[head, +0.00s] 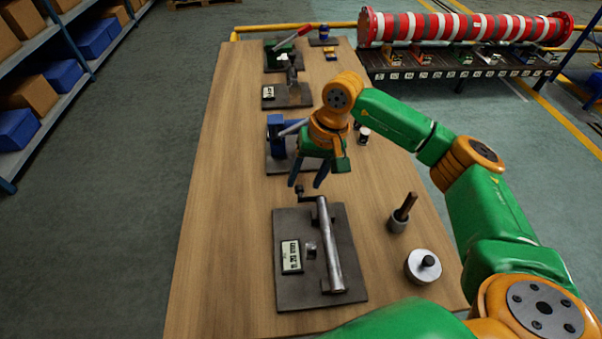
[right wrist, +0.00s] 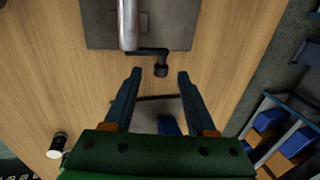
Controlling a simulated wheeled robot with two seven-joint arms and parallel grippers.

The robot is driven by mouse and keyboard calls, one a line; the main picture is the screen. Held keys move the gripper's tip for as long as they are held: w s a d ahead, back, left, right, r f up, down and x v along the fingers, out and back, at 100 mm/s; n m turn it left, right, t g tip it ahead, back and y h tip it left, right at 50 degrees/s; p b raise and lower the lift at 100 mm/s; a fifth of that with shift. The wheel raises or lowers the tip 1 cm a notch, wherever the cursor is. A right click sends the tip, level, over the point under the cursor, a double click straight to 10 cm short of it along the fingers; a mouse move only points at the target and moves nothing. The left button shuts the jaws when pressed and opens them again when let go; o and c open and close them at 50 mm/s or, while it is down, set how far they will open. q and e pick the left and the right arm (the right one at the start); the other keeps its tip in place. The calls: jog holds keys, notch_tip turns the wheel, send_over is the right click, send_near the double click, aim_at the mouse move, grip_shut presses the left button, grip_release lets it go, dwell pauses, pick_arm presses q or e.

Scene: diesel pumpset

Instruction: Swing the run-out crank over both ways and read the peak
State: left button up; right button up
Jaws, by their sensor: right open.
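The run-out fixture is a grey plate (head: 342,220) carrying a silver shaft (head: 328,245). A black crank (head: 308,197) with a small knob is at the shaft's far end. A readout (head: 290,256) sits on the plate, its digits turned sideways and too small to read surely. My right gripper (head: 308,181) is open and empty just beyond the crank, fingers pointing down. In the right wrist view the crank knob (right wrist: 160,71) appears between the two open fingertips (right wrist: 160,75), with no visible contact; the height gap cannot be told. My left gripper is not in view.
A blue-topped fixture (head: 277,135) stands behind my right gripper, with more fixtures farther along the bench. A cup with a dark handle (head: 400,218) and a round silver weight (head: 423,266) stand right of the plate. The wood left of the plate (head: 225,230) is clear.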

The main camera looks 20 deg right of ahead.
jog(key=shift+x, duration=0.95)
jog(key=shift+w+f, duration=0.25)
jog(key=shift+w, duration=0.1)
jog(key=shift+s+r, duration=0.1)
jog(key=shift+s, duration=0.05)
grip_shut()
jog(key=shift+y+b, duration=0.3)
jog(key=shift+b, duration=0.4)
jog(key=y+b, duration=0.1)
jog(key=b, duration=0.3)
jog(key=d+t+y+b, duration=0.1)
jog(key=y+b, duration=0.1)
jog(key=b, duration=0.2)
jog(key=y+b, duration=0.2)
jog(key=b, duration=0.2)
jog(key=shift+s+d+r+t, duration=0.2)
jog(key=shift+d+r+t, duration=0.1)
jog(key=shift+r, duration=0.1)
jog(key=shift+d+r+y+b, duration=0.1)
jog(key=shift+r+y+b, duration=0.15)
jog(key=shift+y+b, duration=0.25)
jog(key=shift+s+d+r+b, duration=0.1)
jog(key=shift+r+b, duration=0.1)
jog(key=shift+b, duration=0.1)
